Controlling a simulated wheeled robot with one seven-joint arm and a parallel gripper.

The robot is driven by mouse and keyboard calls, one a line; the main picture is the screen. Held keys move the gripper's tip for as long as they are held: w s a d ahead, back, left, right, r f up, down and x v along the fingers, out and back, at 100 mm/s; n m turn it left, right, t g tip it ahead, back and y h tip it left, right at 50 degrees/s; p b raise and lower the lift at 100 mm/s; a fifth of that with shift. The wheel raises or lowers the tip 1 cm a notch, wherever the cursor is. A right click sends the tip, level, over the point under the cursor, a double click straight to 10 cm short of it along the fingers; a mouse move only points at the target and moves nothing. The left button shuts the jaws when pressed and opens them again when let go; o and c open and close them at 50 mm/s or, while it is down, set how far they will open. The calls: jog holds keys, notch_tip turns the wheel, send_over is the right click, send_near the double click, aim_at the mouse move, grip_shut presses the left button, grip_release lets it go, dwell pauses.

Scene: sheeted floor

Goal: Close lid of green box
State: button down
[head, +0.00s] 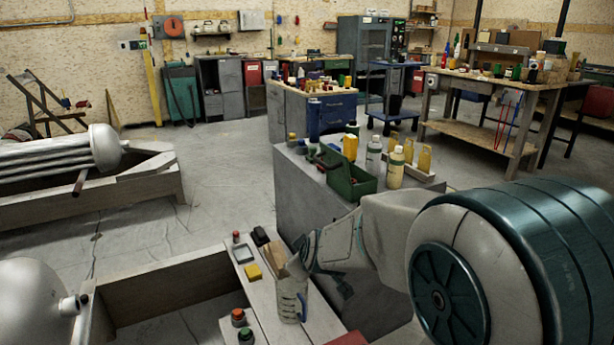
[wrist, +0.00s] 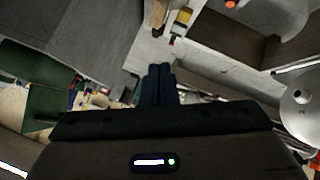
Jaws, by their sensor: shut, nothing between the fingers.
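The green box (head: 368,190) sits on top of the grey cabinet in the middle of the head view. Its top is open and a few small items show inside. A raised green panel at its left, likely the lid, is partly hard to make out. In the wrist view, green panels of the box (wrist: 45,110) show at the left edge, with small coloured items beside them. My gripper (wrist: 159,68) is shut and empty, its dark fingers together and apart from the box. In the head view my wrist is in front of the cabinet, nearer than the box, and the fingertips are unclear.
Open floor lies to the left.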

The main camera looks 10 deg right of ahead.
jog(key=w+r+n+t+h, duration=0.1)
jog(key=w+n+t+h, duration=0.25)
jog(key=w, duration=0.55)
jog(key=n+t+h+b, duration=0.4)
jog(key=n+t+h, duration=0.2)
jog(key=t, duration=0.1)
send_near(316, 161)
jog(key=w+a, duration=0.1)
jog(key=w, duration=0.2)
jog(key=d, duration=0.1)
jog(key=w+d+r+b, duration=0.1)
jog(key=d+b, duration=0.1)
jog(key=shift+w+d+r+m, duration=0.1)
jog(key=shift+w+r+m, duration=0.15)
jog(key=shift+r, duration=0.05)
jog(key=shift+r+g, duration=0.15)
jog(key=shift+g, duration=0.1)
